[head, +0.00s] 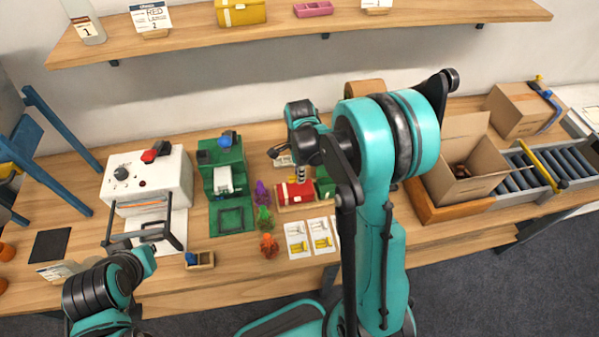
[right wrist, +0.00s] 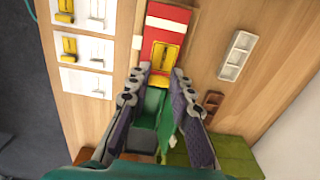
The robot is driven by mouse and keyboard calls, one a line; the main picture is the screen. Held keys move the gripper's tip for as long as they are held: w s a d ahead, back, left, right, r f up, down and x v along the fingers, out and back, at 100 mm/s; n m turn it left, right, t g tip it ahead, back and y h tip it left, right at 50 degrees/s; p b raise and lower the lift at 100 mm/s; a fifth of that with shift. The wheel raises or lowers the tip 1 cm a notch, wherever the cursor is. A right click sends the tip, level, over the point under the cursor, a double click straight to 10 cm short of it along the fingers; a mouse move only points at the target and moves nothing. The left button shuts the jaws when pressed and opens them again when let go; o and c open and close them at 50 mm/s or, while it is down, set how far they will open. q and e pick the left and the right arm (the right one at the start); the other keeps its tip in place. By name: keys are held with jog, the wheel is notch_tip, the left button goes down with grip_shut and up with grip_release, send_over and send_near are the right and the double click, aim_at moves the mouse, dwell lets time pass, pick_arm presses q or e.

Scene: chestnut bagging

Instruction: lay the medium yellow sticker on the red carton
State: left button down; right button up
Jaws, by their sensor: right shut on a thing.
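The red carton (head: 294,195) lies on the table near the middle, and the right wrist view shows its red top (right wrist: 166,14) with a pale band. My right gripper (head: 300,177) is directly above it. In the right wrist view its fingertips (right wrist: 161,70) are close together on a yellow sticker (right wrist: 159,57) with a dark printed mark. The sticker overlaps the carton's near end; whether it touches is unclear. Sticker cards (head: 297,240) with white and yellow stickers lie in front of the carton. My left gripper (head: 139,215) is open and empty at the left, before the white machine.
A green carton (head: 325,184) stands right of the red one. Purple, green and orange figures (head: 267,245) stand to its left. A green machine (head: 228,180) and white machine (head: 150,180) are further left. An open cardboard box (head: 462,180) stands at the right.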

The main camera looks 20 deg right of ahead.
aim_at(300, 188)
notch_tip(300, 188, down, 4)
jog(key=shift+r+b, duration=0.1)
jog(key=shift+b, duration=1.1)
jog(key=shift+f+b, duration=0.7)
jog(key=shift+f, duration=0.1)
jog(key=o, duration=0.7)
jog(key=shift+r, duration=0.1)
jog(key=shift+r+p, duration=2.35)
jog(key=shift+r, duration=1.1)
jog(key=shift+f, duration=0.1)
